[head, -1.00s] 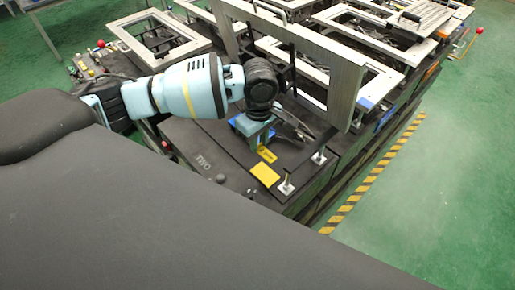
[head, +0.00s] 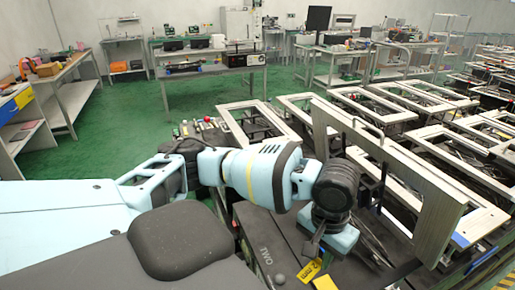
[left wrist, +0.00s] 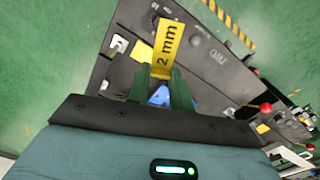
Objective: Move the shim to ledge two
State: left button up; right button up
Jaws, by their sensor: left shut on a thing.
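The shim shows as a yellow tag marked "2 mm" (left wrist: 168,50) in the left wrist view, and as a yellow strip (head: 311,270) below my gripper in the head view. My left gripper (left wrist: 162,82) is shut on it, with the tag sticking out beyond the fingertips. In the head view the left gripper (head: 314,246) is low over the dark fixture top, its fingertips partly hidden. The dark ledge marked TWO (head: 266,256) is just left of the gripper; its lettering (left wrist: 214,54) shows right of the tag in the wrist view. Whether the shim touches a surface I cannot tell.
A yellow plate (head: 325,283) lies near the shim at the lower picture edge. A tall metal frame (head: 400,180) stands right behind the gripper. More frames fill the right side. A red knob (left wrist: 266,107) shows in the wrist view. Green floor is open at left.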

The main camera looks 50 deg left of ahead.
aim_at(255, 219)
jog(key=k+j, duration=0.1)
jog(key=j, duration=0.6)
jog(key=k+j, duration=0.15)
jog(key=j, duration=0.2)
jog(key=i+j, duration=0.1)
jog(key=j, duration=0.3)
jog(key=i+j, duration=0.1)
jog(key=j, duration=0.35)
